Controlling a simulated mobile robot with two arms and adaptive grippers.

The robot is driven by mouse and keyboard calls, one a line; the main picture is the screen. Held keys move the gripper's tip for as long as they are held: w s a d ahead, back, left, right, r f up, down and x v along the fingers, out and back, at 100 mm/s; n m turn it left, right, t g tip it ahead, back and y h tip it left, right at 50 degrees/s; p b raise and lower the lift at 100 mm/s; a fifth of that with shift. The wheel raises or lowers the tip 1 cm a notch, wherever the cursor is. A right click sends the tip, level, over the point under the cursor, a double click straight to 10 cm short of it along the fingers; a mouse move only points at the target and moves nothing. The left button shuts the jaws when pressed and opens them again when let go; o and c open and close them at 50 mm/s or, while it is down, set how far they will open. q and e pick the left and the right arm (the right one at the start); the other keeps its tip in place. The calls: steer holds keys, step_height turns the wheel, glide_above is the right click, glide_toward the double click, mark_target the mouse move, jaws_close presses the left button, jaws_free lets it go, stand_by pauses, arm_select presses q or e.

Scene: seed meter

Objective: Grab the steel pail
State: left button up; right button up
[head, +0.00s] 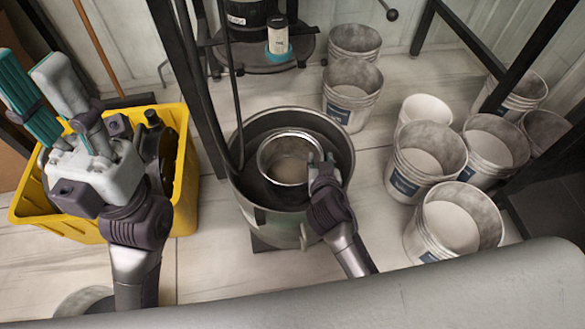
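The steel pail (290,160), a round shiny metal vessel with pale content, sits within the mouth of a larger grey drum (262,225) in the middle of the head view. My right gripper (321,163) is at the pail's right rim and appears to touch it. Its fingertips are small and partly hidden, so I cannot tell whether they are closed on the rim. My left gripper (42,85) is raised at the left, away from the pail, with its two teal-padded fingers apart and nothing between them.
A yellow crate (184,195) stands below my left gripper. Several white buckets, including one at the front (410,235), stand to the right. Dark frame posts (190,75) and a hose rise beside the drum. Pale floor is clear between drum and buckets.

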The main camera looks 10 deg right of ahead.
steer(key=shift+s, duration=0.1)
jaws_close()
steer(key=shift+r, duration=0.2)
stand_by(0.3)
